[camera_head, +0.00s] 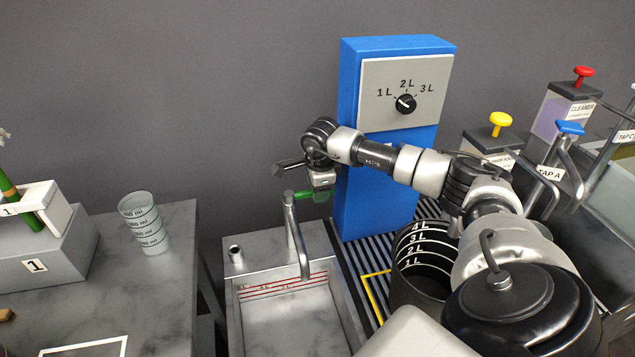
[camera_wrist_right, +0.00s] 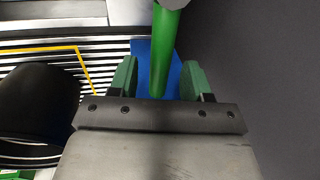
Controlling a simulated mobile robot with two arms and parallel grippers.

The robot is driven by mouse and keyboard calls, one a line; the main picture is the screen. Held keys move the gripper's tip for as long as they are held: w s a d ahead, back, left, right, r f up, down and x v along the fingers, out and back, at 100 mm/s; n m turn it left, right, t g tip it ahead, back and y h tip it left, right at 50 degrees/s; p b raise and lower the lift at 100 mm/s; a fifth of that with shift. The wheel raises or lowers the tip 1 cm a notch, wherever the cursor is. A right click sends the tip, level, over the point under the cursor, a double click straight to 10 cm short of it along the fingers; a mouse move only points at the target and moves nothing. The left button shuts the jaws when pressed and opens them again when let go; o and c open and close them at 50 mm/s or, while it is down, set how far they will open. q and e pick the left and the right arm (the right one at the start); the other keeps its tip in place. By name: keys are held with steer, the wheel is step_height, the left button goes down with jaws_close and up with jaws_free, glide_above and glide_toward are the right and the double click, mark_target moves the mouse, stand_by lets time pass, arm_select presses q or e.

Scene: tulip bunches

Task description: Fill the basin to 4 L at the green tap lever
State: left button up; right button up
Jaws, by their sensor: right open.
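The green tap lever (camera_head: 289,193) sits on top of the curved metal tap (camera_head: 291,225). The tap's spout hangs over the metal basin (camera_head: 236,318), which has red level lines on its back wall. No water stream is visible. My right gripper (camera_head: 319,195) is at the lever, pointing down. In the right wrist view the lever (camera_wrist_right: 166,48) runs between the green fingers of my open right gripper (camera_wrist_right: 161,82), with a gap on each side. My left gripper is not in view.
A black bucket (camera_head: 418,283) marked 1 L to 4 L stands right of the basin on a striped mat. A blue column (camera_head: 378,205) with a 1 L to 3 L dial stands behind. A marked cup (camera_head: 144,222) stands on the left table. Dispensers (camera_head: 572,110) stand at the right.

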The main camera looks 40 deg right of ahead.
steer(key=shift+f, duration=0.35)
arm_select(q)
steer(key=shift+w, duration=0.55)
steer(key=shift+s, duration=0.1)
arm_select(e)
steer(key=c, duration=0.4)
jaws_close()
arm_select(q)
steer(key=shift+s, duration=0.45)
